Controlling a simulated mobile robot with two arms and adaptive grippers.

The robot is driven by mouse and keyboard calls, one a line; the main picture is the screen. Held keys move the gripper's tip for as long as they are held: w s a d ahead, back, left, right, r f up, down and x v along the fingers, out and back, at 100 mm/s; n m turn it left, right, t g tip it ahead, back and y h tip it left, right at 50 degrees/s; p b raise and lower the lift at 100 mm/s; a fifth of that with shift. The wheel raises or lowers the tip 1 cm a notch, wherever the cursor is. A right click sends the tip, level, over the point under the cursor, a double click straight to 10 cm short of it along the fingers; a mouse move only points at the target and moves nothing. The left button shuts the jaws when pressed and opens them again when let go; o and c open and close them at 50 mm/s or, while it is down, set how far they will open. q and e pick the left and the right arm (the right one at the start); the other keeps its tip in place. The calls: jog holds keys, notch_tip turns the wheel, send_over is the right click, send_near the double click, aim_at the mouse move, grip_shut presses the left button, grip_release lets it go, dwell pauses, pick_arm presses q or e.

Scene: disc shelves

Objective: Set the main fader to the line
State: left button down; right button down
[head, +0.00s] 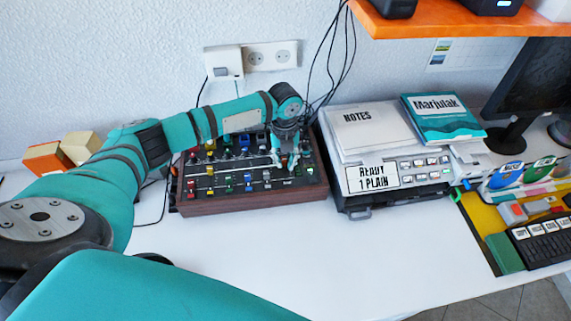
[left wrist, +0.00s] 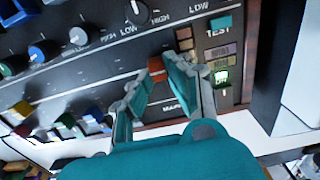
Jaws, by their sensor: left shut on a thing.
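The mixing console (head: 250,200) is a dark panel in a brown wooden case, with coloured knobs and faders, on the white table. My left gripper (head: 288,160) is over its right part, pointing down. In the left wrist view, my left gripper (left wrist: 155,79) has its teal fingers closed around a red-orange fader cap (left wrist: 156,65), taken as the main fader. Lettering beneath it, starting with "MA", is partly covered by a finger. The fader's line cannot be made out; fingers and cap hide much of the track. My right gripper is not in view.
Blue, white, green and yellow caps (left wrist: 65,121) stand to the left on the console. A printer (head: 400,172) with notes and a book stands close on the right. Cables hang behind. The table front (head: 300,250) is clear.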

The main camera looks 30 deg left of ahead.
aim_at(285, 162)
pick_arm(q)
jog(key=c, duration=1.3)
grip_release()
jog(key=shift+s, duration=0.1)
jog(key=shift+r, duration=0.15)
notch_tip(285, 162, up, 12)
jog(key=shift+f, duration=0.1)
jog(key=shift+f, duration=0.1)
